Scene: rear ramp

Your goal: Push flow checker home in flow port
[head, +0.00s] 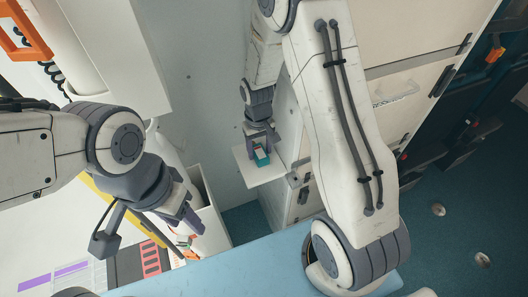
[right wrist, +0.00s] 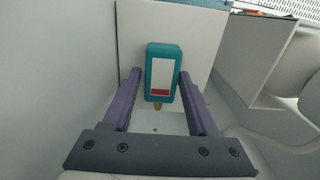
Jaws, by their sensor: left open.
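The flow checker (right wrist: 163,72) is a teal block with a white label, a red band and a small brass tip. In the right wrist view it lies between the two purple fingers of my right gripper (right wrist: 160,80), very close to both; whether they press on it is unclear. In the head view, my right gripper (head: 263,140) points down at the flow checker (head: 261,157), over a small white shelf (head: 258,174). My left gripper (head: 187,212) is open, at lower left, well away from it. I cannot make out the flow port.
White cabinets with drawers (head: 415,90) stand behind my right arm. A pale blue surface (head: 265,265) lies in front. A white bin (head: 208,215) is beside my left gripper. A grey wall (head: 205,90) is left of the shelf.

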